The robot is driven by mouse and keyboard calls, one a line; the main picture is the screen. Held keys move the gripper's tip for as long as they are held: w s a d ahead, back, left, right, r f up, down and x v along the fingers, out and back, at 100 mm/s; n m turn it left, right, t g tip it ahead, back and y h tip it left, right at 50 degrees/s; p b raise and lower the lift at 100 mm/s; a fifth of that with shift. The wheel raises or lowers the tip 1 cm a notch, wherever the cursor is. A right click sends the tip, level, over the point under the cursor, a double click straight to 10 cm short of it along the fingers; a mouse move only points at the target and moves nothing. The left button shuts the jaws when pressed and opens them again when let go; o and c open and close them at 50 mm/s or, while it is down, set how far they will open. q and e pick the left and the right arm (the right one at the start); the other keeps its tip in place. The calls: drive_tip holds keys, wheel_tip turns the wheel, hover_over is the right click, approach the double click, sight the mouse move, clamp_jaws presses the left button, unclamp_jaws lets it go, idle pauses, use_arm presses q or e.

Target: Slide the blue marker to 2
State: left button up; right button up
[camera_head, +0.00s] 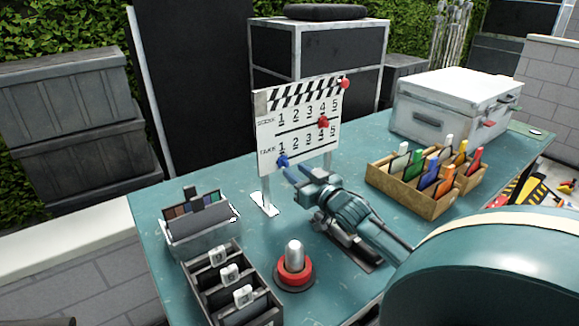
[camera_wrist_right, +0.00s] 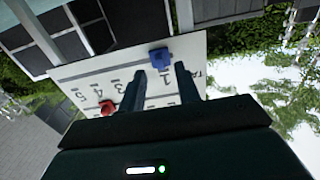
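A white clapperboard (camera_head: 298,118) stands upright on posts on the teal table, with SCENE and TAKE rows numbered 1 to 5. The blue marker (camera_head: 283,161) sits at 1 on the TAKE row. A red marker (camera_head: 323,122) sits near 4 on the SCENE row. My right gripper (camera_head: 291,174) is just in front of the blue marker. In the right wrist view, its two fingers (camera_wrist_right: 160,69) are spread and empty, with the blue marker (camera_wrist_right: 160,57) just beyond and between the tips. Whether they touch it is unclear. My left gripper does not show.
A red button (camera_head: 294,268), a grey divided box (camera_head: 233,290) and a palette box (camera_head: 199,225) stand front left. A wooden tray (camera_head: 403,194) of coloured cards and a white case (camera_head: 425,120) stand right. Some table between is clear.

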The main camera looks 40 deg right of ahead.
sight(288, 165)
drive_tip(key=shift+w+d, duration=0.2)
drive_tip(key=shift+w, duration=1.8)
clamp_jaws()
